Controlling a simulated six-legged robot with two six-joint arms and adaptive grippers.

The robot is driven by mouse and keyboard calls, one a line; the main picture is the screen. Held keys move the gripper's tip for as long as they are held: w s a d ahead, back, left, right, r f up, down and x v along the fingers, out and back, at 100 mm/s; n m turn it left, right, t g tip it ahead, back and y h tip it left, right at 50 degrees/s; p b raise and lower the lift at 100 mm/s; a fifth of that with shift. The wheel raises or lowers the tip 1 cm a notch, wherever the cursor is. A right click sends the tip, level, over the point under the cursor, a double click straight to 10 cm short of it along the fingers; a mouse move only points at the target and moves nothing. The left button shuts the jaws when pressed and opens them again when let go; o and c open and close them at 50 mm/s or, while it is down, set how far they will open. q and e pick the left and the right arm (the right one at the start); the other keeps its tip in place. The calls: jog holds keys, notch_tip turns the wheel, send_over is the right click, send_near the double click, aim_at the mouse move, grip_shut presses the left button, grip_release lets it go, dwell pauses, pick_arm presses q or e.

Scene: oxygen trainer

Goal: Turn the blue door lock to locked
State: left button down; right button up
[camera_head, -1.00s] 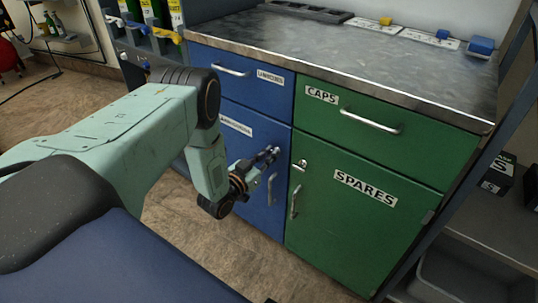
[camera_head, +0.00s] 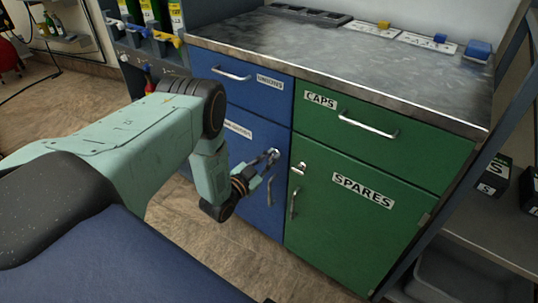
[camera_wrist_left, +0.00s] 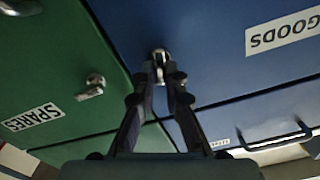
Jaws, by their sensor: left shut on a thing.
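The blue cabinet door (camera_head: 251,203) is shut, and its small metal lock (camera_head: 274,153) sits near its upper right edge. My left gripper (camera_head: 270,160) reaches it from the left, with the fingertips at the lock. In the left wrist view the blue door (camera_wrist_left: 195,50) fills the upper right. The lock (camera_wrist_left: 160,54) shows there between the tips of my left gripper (camera_wrist_left: 165,74), which is shut on its knob. The fingers partly hide the knob, so its exact turn angle is hard to tell. My right gripper is not in view.
A green SPARES door (camera_head: 345,225) with its own lock (camera_head: 299,168) and handle (camera_head: 294,203) stands just right. The blue door's handle (camera_head: 270,191) hangs below my fingers. Drawers and a metal worktop (camera_head: 330,50) lie above. Open floor (camera_head: 190,240) lies in front.

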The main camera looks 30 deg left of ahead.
pick_arm(q)
jog(key=m+p, duration=0.1)
jog(key=m, duration=0.2)
jog(key=shift+d+m, duration=0.15)
jog(key=shift+m, duration=0.25)
jog(key=shift+d+f+m+p, duration=0.15)
jog(key=shift+m+p, duration=0.4)
jog(key=shift+m, duration=1.1)
jog(key=shift+f+m+p, duration=0.2)
jog(key=shift+m+p, duration=0.3)
jog(key=shift+m, duration=1.2)
jog(key=shift+d+f+m+p, duration=0.15)
jog(key=shift+m+p, duration=0.4)
jog(key=shift+m, duration=1.1)
jog(key=shift+a, duration=0.1)
jog(key=c, duration=1.4)
grip_release()
jog(key=shift+s, duration=0.1)
